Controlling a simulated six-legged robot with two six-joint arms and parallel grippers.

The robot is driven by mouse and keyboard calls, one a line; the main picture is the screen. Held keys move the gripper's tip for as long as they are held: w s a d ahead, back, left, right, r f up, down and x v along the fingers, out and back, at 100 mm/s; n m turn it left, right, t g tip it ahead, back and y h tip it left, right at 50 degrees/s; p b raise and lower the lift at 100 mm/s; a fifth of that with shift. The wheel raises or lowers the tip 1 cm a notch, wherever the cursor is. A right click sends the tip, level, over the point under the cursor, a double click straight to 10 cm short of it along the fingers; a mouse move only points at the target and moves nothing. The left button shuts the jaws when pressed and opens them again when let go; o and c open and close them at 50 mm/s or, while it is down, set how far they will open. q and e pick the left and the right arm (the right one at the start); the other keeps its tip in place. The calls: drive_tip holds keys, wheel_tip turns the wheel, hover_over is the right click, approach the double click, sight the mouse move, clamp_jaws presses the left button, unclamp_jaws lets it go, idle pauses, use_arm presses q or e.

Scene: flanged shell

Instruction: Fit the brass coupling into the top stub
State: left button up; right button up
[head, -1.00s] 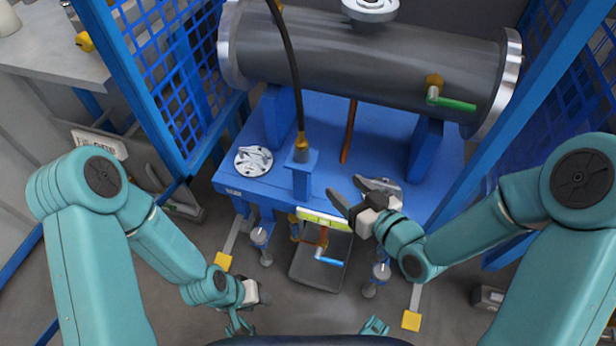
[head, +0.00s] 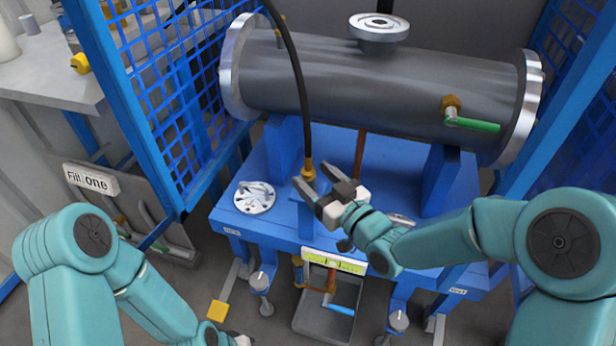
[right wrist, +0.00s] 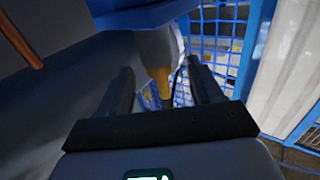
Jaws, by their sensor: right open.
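The brass coupling (head: 308,173) is on the lower end of a black hose (head: 300,90), at the top of a blue post (head: 292,228). The top stub (head: 378,27) is a round metal flange with a central hole, on top of the grey shell (head: 375,88). My right gripper (head: 328,158) is open and empty, just right of the coupling. In the right wrist view its fingers (right wrist: 162,90) are apart, and the brass coupling (right wrist: 158,80) shows in the gap, beyond them. My left gripper (head: 240,341) is at the bottom edge, mostly cut off.
A green-handled valve (head: 470,124) sticks out of the shell's front. A metal disc (head: 254,197) lies on the blue bench (head: 228,215). A grey bin (head: 312,318) stands below. Blue mesh panels (head: 140,90) flank the bench on both sides.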

sight(303, 168)
drive_tip(key=b+x, duration=0.1)
drive_tip(key=x, duration=0.3)
drive_tip(key=shift+w+a, duration=0.2)
drive_tip(key=shift+w, duration=0.15)
drive_tip(key=c, duration=1.1)
drive_tip(key=shift+c, duration=0.2)
